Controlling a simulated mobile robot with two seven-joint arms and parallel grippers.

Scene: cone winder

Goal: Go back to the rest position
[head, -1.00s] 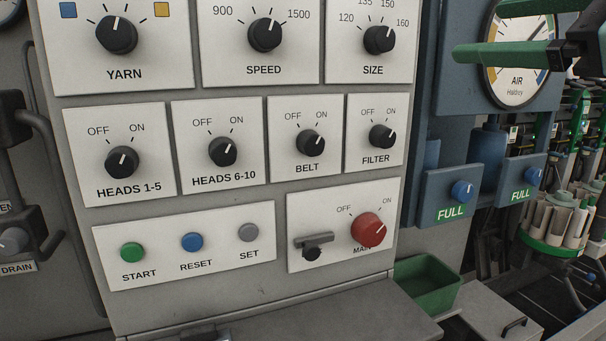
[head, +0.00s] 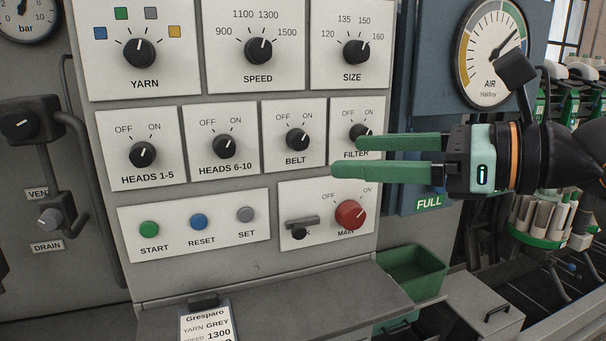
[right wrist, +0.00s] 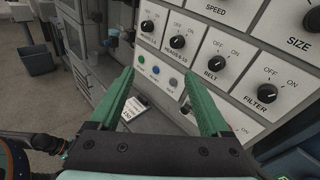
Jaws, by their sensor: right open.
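My right gripper (head: 362,156) reaches in from the right in the head view, with two green fingers apart and nothing between them. It is in front of the panel's lower right part and covers part of the FILTER plate (head: 345,111). In the right wrist view my right gripper (right wrist: 161,88) also shows open and empty, with the panel beyond it. The red MAIN knob (head: 350,214) sits below the fingers, its pointer toward ON. My left gripper is not in view.
The control panel has several black knobs, such as SPEED (head: 258,50), and a green START button (head: 149,229). A grey ledge (head: 270,305) juts out below, with a green bin (head: 413,272) at its right. An AIR gauge (head: 490,55) is behind my right arm.

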